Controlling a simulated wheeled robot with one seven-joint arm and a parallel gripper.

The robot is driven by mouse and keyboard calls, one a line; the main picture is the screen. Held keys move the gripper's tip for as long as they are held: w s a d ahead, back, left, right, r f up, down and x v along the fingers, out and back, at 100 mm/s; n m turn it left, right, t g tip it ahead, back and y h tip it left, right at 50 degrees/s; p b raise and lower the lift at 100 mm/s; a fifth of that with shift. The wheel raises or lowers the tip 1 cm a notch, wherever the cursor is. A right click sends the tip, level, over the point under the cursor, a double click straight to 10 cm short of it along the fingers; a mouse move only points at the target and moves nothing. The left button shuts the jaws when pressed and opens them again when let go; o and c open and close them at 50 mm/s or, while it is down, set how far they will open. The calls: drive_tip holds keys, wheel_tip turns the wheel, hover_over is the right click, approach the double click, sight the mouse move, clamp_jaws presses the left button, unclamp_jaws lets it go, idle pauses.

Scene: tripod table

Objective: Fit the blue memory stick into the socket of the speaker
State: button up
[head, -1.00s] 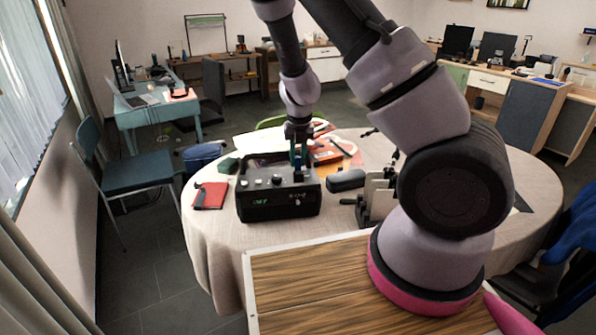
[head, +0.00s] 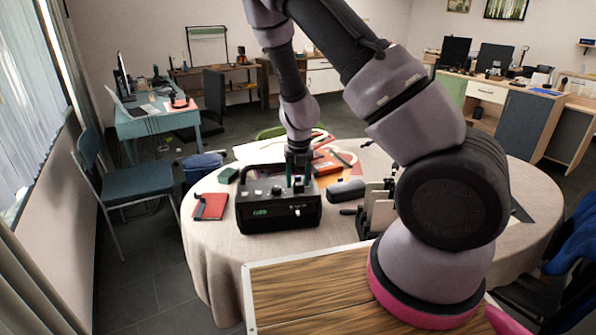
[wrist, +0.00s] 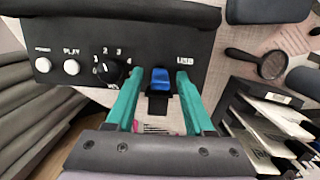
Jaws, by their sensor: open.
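The speaker (head: 278,213) is a black box with a display and knobs, standing on the round table. In the wrist view its top panel (wrist: 60,88) shows a PLAY button, a numbered dial and a USB label. The blue memory stick (wrist: 161,80) is at the panel below the USB label, with a black part (wrist: 157,105) under it. The socket itself is hidden, so I cannot tell how deep the stick sits. My gripper (wrist: 160,98) is open, with a green finger on each side of the stick and gaps showing; it also shows above the speaker in the head view (head: 298,183).
A red notebook (head: 210,206) lies left of the speaker. A dark case (head: 346,190) and an upright file rack (head: 377,212) stand to the right. A magnifying glass (wrist: 270,65) shows in the wrist view. The tablecloth in front is clear.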

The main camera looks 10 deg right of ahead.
drive_tip(key=s+d+r+n+y, duration=0.15)
drive_tip(key=s+r+n, duration=0.35)
drive_tip(key=r, duration=0.5)
drive_tip(key=s+r+n+t+y, duration=0.1)
drive_tip(key=s+r+n+y, duration=0.1)
drive_tip(key=r+n, duration=0.65)
drive_tip(key=s+r+n+y, duration=0.1)
drive_tip(key=s+r+n, duration=0.3)
drive_tip(key=r, duration=0.7)
drive_tip(key=s+d+r+n+t+h, duration=0.2)
drive_tip(key=s+d+r+n+t, duration=0.2)
drive_tip(key=s+r+n, duration=0.6)
drive_tip(key=s+n, duration=0.1)
drive_tip(key=n, duration=0.4)
drive_tip(key=shift+s+d+r, duration=0.15)
drive_tip(key=shift+r, duration=0.05)
